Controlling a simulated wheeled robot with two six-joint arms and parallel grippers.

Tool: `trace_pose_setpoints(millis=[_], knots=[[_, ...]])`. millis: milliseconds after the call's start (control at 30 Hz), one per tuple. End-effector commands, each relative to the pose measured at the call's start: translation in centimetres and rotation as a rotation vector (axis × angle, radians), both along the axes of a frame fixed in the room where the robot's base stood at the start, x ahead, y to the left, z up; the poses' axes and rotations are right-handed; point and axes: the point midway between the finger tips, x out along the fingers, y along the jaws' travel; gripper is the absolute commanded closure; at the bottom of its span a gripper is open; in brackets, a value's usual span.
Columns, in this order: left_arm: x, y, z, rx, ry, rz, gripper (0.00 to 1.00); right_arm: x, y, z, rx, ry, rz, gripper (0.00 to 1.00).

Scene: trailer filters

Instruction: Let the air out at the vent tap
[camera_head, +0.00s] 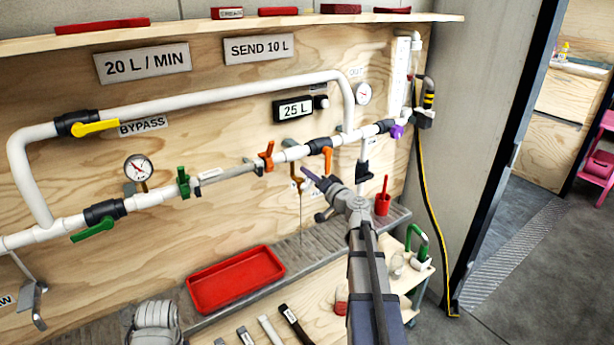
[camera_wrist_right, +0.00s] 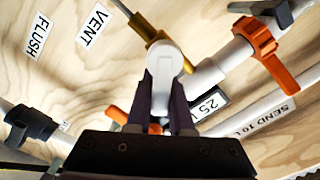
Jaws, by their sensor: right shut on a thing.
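The vent tap shows in the right wrist view as a brass body (camera_wrist_right: 148,28) with a pale grey handle (camera_wrist_right: 165,58), beside the VENT label (camera_wrist_right: 91,26). My right gripper (camera_wrist_right: 168,85) has its two dark fingers closed on that handle. In the head view my right gripper (camera_head: 320,183) reaches up to the board at the brass fitting (camera_head: 296,170), below the white pipe. The fingers and arm partly hide the tap and labels there. A thin line hangs below the fitting; I cannot tell if it is a tube or water. My left gripper is not in view.
Orange handles (camera_head: 266,156) sit on the pipe (camera_head: 292,153) close above my right gripper. A FLUSH label (camera_wrist_right: 36,36) is beside VENT. A doorway opens at right.

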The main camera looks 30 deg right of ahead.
Motion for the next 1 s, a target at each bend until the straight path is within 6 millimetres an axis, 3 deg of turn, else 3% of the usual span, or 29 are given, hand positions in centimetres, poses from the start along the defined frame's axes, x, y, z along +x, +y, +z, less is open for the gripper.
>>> trace_pose_setpoints(millis=[500,1000], knots=[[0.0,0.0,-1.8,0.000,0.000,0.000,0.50,0.0,-0.8,-1.8,0.456,0.038,0.001,1.00],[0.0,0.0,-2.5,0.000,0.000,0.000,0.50,0.0,-0.8,-2.5,0.685,0.056,0.002,1.00]])
